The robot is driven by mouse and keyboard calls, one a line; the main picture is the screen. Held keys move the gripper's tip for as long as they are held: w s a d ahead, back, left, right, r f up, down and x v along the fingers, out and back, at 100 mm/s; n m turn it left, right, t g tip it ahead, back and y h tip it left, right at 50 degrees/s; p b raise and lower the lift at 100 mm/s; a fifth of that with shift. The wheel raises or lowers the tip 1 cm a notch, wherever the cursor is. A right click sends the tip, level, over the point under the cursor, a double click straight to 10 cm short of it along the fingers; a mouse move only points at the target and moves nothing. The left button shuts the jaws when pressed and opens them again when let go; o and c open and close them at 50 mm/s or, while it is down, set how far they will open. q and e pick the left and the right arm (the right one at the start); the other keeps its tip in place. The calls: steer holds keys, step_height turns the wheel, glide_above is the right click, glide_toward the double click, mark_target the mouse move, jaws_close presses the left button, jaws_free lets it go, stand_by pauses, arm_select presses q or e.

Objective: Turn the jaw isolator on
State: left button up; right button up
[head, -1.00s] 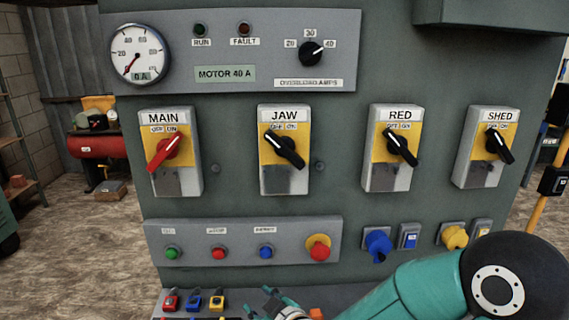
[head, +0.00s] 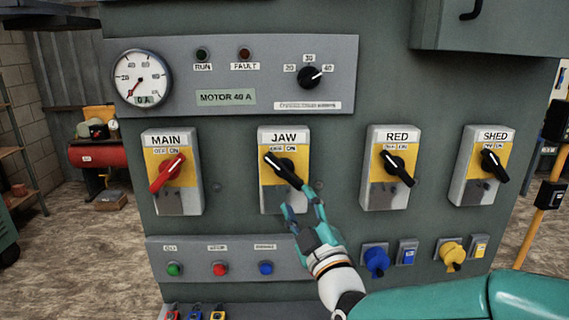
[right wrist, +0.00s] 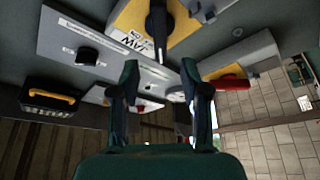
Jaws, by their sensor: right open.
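The JAW isolator (head: 275,200) is a pale box with a yellow plate and a black rotary handle (head: 284,170). The handle lies diagonally, its white-marked end at upper left, toward OFF. My right gripper (head: 303,200) is open and empty, its fingertips just below and right of the handle's lower end. I cannot tell whether they touch it. In the right wrist view the black handle (right wrist: 157,17) is upside down beyond the open fingers, beside the JAW label. My left gripper is not in view.
The MAIN isolator (head: 175,199) with a red handle is to the left; RED (head: 385,196) and SHED (head: 474,191) isolators are to the right. Below are a push-button panel (head: 195,246), a blue plug fitting (head: 376,262) and a yellow one (head: 453,255).

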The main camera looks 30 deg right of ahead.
mark_target(284, 175)
steer(key=p+x, duration=0.3)
steer(key=x, duration=0.7)
steer(key=shift+w+p, duration=0.2)
steer(key=shift+p, duration=0.1)
jaws_close()
